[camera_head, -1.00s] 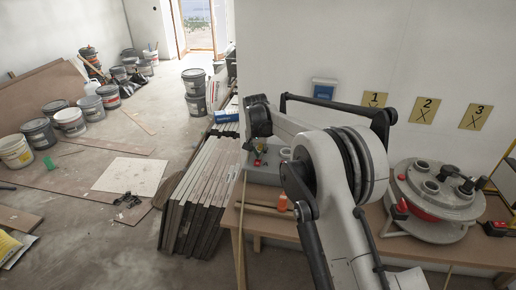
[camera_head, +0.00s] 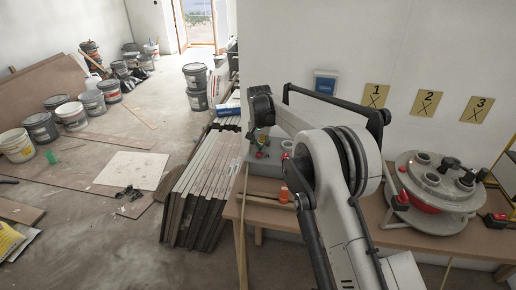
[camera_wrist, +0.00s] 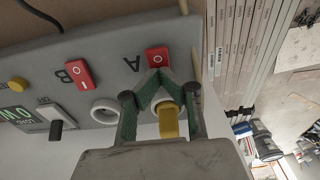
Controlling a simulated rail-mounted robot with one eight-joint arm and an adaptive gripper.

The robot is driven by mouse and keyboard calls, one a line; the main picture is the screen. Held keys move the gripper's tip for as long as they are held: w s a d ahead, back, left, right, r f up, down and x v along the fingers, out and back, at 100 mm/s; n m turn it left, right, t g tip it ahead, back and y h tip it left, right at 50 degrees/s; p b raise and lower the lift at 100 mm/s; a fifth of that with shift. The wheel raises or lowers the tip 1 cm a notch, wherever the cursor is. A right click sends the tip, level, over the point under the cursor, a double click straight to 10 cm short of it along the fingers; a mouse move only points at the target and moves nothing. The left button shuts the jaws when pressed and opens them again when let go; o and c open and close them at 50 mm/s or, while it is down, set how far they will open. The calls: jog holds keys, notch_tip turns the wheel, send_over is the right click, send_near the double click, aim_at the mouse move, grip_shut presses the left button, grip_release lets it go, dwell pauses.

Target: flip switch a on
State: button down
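Switch A (camera_wrist: 157,59) is a red rocker with white marks on a grey panel (camera_wrist: 195,38), beside the letter A in the wrist view. My gripper (camera_wrist: 158,78) has green-lined fingers whose tips converge just below switch A; they look shut with nothing between the tips. Whether they touch the switch I cannot tell. The lower edge of the switch is partly covered by the tips. In the head view the grey control box (camera_head: 268,168) is on the table, partly hidden by my arm, and my fingertips cannot be made out.
Red switch B (camera_wrist: 79,74), a white ring (camera_wrist: 104,110), a yellow part (camera_wrist: 168,121) between the fingers and a black knob (camera_wrist: 56,131) are close by. A round grey device (camera_head: 436,185) stands right on the table (camera_head: 285,217). Leaning tiles (camera_head: 205,190) stand left of it.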

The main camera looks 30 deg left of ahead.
jog(key=shift+s+f, duration=0.1)
jog(key=shift+s, duration=0.1)
jog(key=shift+s+d+r+b, duration=0.1)
jog(key=shift+s+r+b, duration=0.15)
jog(key=shift+s, duration=0.35)
notch_tip(320, 180, up, 14)
jog(key=s, duration=0.2)
jog(key=shift+s+d+f, duration=0.15)
jog(key=shift+s+d, duration=0.15)
dwell(0.3)
